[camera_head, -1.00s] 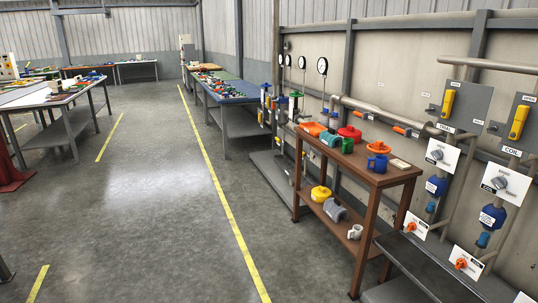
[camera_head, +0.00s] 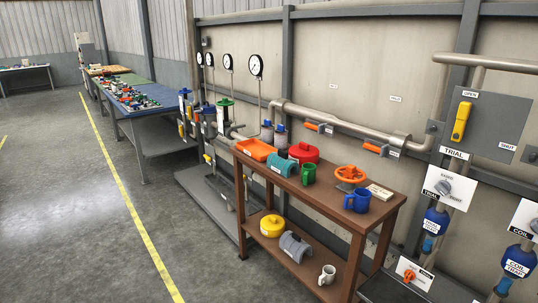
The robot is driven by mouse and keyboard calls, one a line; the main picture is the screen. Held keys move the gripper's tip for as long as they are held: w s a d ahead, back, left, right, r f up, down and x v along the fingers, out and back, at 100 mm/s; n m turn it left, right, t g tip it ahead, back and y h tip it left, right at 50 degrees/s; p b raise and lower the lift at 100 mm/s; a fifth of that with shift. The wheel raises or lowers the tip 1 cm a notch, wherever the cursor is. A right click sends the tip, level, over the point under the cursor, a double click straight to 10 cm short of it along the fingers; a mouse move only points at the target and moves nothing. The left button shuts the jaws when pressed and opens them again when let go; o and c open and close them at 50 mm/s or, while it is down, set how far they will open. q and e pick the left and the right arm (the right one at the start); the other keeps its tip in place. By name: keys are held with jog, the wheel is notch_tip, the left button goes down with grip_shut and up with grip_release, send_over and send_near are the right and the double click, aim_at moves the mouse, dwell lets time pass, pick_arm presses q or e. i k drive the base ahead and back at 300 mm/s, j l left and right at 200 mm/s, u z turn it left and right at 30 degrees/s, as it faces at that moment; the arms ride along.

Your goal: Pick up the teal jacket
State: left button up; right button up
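The teal jacket (camera_head: 283,164), a curved half-shell, lies on the top of the brown wooden table (camera_head: 322,193), toward its left end. It sits between the orange tray (camera_head: 257,149) and the green mug (camera_head: 309,173). The red lidded pot (camera_head: 304,153) stands behind it, with a small dark item partly hidden between them. Neither of my grippers is in view.
A blue mug (camera_head: 357,200), an orange handwheel (camera_head: 350,174) and a pale block share the tabletop. The lower shelf holds a yellow pot (camera_head: 271,225), a grey half-shell (camera_head: 295,246) and a white mug (camera_head: 327,275). Pipes and valves line the wall behind. Open floor (camera_head: 60,220) lies left.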

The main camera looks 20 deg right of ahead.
aim_at(279, 161)
jog(key=i+z, duration=0.4)
jog(key=i+j+z, duration=0.45)
jog(key=z, duration=0.3)
jog(key=i+j+z, duration=0.35)
